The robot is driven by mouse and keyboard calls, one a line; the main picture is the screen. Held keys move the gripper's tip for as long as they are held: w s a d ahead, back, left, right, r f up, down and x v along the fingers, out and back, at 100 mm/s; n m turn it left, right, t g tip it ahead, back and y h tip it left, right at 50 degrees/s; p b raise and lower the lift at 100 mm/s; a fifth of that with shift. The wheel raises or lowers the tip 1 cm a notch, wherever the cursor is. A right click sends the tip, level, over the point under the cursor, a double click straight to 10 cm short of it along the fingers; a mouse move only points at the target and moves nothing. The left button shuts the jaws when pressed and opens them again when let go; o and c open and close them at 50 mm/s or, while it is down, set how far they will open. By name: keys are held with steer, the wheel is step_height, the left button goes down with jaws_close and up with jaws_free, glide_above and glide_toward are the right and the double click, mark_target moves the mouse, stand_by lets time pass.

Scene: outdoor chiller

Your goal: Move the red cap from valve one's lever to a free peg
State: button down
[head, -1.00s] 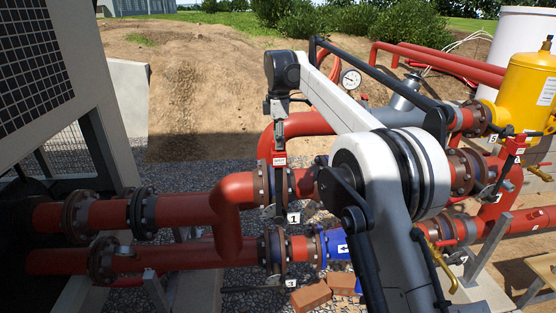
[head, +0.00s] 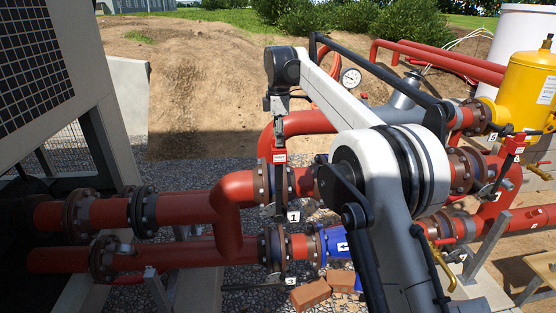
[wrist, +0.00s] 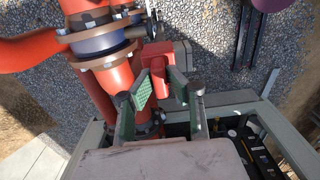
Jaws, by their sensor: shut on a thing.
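The red cap (head: 279,157), with a white label, is at valve one in the head view, above the number 1 tag (head: 293,217). In the wrist view the red cap (wrist: 158,57) shows at and beyond my finger pads. My gripper (head: 279,128) comes down on it from above and is shut on it. Its two green-padded fingers (wrist: 160,88) stand apart on either side of the cap in the wrist view. Whether the cap is clear of the lever I cannot tell. No free peg is clearly visible.
Red pipes (head: 175,209) with bolted flanges run below my gripper. Another labelled red cap (head: 515,146) is at the right valve, by the yellow tank (head: 527,85). A pressure gauge (head: 351,78) stands behind my arm. Bricks (head: 311,293) lie on the gravel.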

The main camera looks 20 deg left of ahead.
steer(key=shift+r+p, duration=0.65)
steer(key=shift+r, duration=0.15)
stand_by(0.5)
steer(key=c, duration=2.2)
jaws_free()
steer(key=shift+c, duration=0.2)
jaws_close()
steer(key=shift+r+p, duration=0.75)
steer(key=shift+r, duration=0.15)
jaws_free()
jaws_close()
